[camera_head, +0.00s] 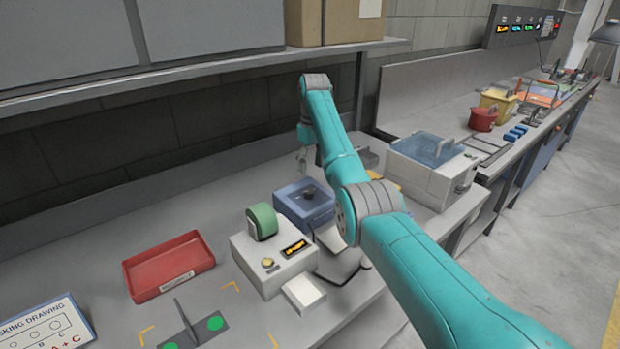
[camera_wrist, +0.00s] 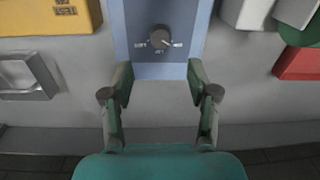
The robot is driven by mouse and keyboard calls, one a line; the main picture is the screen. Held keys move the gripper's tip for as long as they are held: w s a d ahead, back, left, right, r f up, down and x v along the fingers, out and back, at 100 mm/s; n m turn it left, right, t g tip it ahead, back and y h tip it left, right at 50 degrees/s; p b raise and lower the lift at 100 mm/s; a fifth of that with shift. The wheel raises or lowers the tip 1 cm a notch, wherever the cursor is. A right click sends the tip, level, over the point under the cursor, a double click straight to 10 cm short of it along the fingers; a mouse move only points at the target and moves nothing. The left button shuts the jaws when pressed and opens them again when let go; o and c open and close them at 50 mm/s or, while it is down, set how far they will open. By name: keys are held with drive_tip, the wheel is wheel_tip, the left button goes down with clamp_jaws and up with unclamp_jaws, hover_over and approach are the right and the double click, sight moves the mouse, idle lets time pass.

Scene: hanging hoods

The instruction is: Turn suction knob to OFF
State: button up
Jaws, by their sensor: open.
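The suction knob (camera_wrist: 160,40) is a round grey dial on a blue unit (camera_wrist: 160,68), near the top centre of the wrist view. Small pale labels lie to its left, right and below, too small to read surely. A light mark on the knob seems to point right and slightly down. In the head view the dark knob (camera_head: 309,191) sits on top of the blue unit (camera_head: 290,208). My gripper (camera_wrist: 160,80) is open and empty, its fingers apart and not touching the knob. In the head view my gripper (camera_head: 303,160) hangs above and behind the blue unit.
A white device (camera_head: 270,262) with a green roll (camera_head: 262,221) stands in front of the blue unit. A red tray (camera_head: 168,265) lies left. A clear-lidded box (camera_head: 432,165) and yellow item (camera_wrist: 50,17) stand beside it. A shelf (camera_head: 200,68) overhangs the back.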

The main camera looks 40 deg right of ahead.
drive_tip(key=shift+d+r, duration=0.1)
drive_tip(key=shift+r, duration=1.15)
